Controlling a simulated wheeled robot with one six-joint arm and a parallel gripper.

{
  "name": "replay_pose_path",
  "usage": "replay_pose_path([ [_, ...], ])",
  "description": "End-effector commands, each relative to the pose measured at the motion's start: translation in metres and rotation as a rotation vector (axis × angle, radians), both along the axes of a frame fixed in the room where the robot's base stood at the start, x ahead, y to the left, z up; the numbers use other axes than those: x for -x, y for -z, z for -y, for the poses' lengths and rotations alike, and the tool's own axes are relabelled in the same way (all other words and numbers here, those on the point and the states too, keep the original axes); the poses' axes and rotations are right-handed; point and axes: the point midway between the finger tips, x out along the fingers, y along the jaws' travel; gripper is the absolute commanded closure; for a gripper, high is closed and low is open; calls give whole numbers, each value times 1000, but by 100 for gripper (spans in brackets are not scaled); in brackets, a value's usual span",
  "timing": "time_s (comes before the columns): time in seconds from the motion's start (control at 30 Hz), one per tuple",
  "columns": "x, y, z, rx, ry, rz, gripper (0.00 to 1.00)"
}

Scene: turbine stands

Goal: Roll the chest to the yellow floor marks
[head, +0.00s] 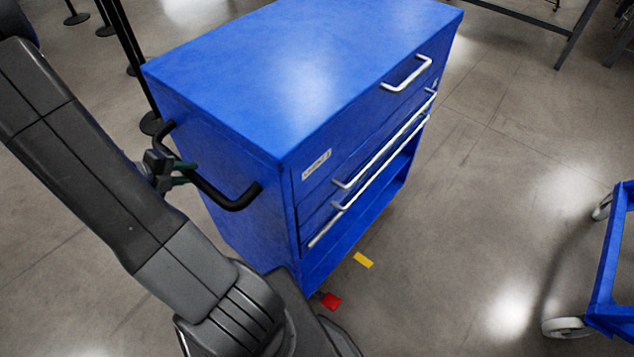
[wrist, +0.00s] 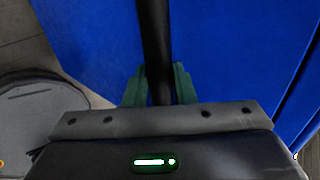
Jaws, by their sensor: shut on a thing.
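The blue chest (head: 290,70) stands upright in the middle of the head view, with silver drawer handles on its front face. A black push handle (head: 232,203) sticks out from its left side. My gripper (head: 182,173) is shut on this handle. In the wrist view the black bar (wrist: 155,45) runs between the green fingers of my gripper (wrist: 158,85), and the chest's blue side (wrist: 90,40) fills the background. A yellow floor mark (head: 363,260) lies on the floor just off the chest's front, near its lower front corner. Other marks are not visible.
A blue cart (head: 610,290) with pale wheels stands at the right edge. Black barrier posts (head: 130,45) stand behind on the left. A dark table frame (head: 540,25) is at the back right. Floor between chest and cart is clear.

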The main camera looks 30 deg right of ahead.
Motion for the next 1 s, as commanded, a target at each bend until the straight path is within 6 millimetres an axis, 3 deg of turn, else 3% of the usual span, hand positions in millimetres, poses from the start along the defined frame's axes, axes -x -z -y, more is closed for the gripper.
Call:
replay_pose_path([
  [1.0,32,0,-100,-4,-5,-3,100],
])
